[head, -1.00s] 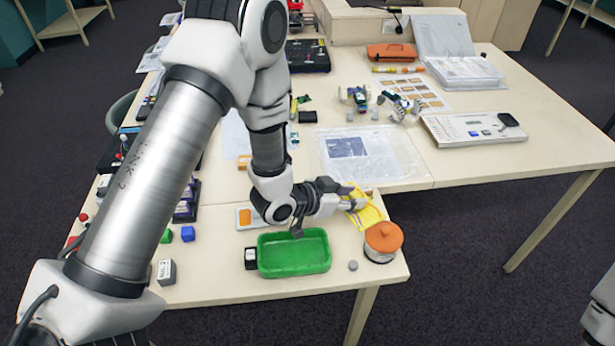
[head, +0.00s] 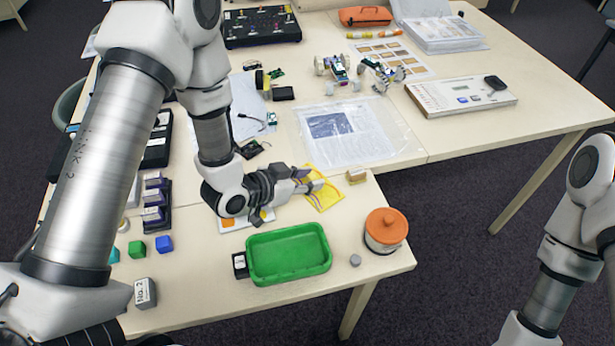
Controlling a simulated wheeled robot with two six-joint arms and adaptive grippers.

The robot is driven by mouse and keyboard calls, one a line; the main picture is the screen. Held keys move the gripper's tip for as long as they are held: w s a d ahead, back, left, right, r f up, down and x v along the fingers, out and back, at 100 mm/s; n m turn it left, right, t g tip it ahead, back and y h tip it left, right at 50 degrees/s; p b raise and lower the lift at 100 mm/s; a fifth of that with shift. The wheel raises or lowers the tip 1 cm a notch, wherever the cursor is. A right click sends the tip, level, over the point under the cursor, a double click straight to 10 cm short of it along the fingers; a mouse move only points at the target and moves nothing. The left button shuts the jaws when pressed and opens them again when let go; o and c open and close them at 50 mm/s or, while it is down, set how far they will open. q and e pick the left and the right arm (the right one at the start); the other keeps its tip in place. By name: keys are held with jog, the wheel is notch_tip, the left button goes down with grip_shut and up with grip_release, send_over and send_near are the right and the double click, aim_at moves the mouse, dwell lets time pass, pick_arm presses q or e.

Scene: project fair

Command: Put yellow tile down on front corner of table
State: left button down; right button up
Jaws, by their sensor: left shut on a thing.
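The yellow tile (head: 324,194) is a flat, thin piece at the tips of my left gripper (head: 312,186). The gripper reaches in from the left and is shut on the tile, behind the green tray. The tile is over the table (head: 205,297) near its right edge; I cannot tell whether it touches the top. The front corner of the table is at the lower right, past the orange-lidded jar. My right arm shows at the right edge, but its gripper is out of the picture.
The green tray (head: 249,262), the orange-lidded jar (head: 386,237) and a small grey knob (head: 355,260) stand near the front corner. A small tan block (head: 356,177) lies behind the tile. A plastic sleeve with paper (head: 347,132) lies further back. Bare table shows in front of the tray.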

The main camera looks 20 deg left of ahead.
pick_arm(q)
jog(key=shift+d+f, duration=0.1)
jog(key=shift+f, duration=0.1)
jog(key=shift+w+d+f+b, duration=0.15)
jog(key=shift+w+f+b, duration=0.05)
jog(key=shift+f+b, duration=0.1)
jog(key=c, duration=0.8)
grip_release()
jog(key=shift+o, duration=0.2)
jog(key=shift+s+r, duration=0.1)
jog(key=shift+s, duration=0.05)
